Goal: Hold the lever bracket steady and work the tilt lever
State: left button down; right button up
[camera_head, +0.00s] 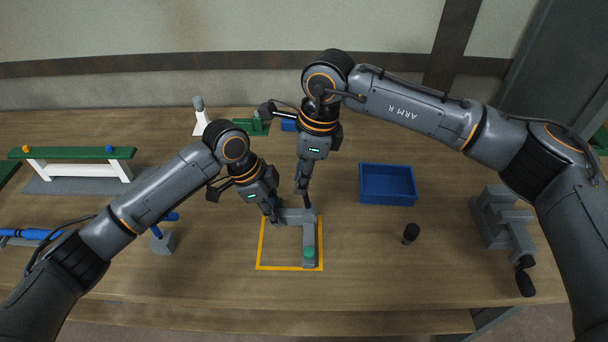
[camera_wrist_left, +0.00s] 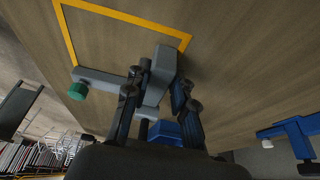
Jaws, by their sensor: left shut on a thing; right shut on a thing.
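A grey L-shaped lever bracket (camera_head: 291,216) lies inside the orange outline on the table. A grey bar with a green knob (camera_head: 309,252) extends from its right corner toward the front edge; the knob also shows in the left wrist view (camera_wrist_left: 78,91). My left gripper (camera_head: 273,214) is shut on the bracket's left end, and a grey block (camera_wrist_left: 159,76) shows between its fingers in the left wrist view. My right gripper (camera_head: 306,200) points down at the bracket's right corner, shut on what looks like the tilt lever there; the contact is small and partly hidden.
A blue tray (camera_head: 388,186) stands to the right, with a small black cylinder (camera_head: 411,233) in front of it. A grey stepped fixture (camera_head: 502,222) is at far right. A green-topped white stand (camera_head: 78,154) and a blue-handled piece (camera_head: 164,241) are at left.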

pick_arm(q)
jog(key=shift+s+f, duration=0.2)
jog(key=shift+f, duration=0.1)
pick_arm(e)
jog(key=shift+a+f, duration=0.3)
jog(key=shift+a, duration=0.65)
jog(key=o, duration=1)
jog(key=shift+c, duration=0.2)
pick_arm(q)
jog(key=shift+a, duration=0.1)
pick_arm(e)
notch_tip(320, 180, up, 12)
jog(key=d, duration=0.2)
jog(key=shift+d, duration=0.15)
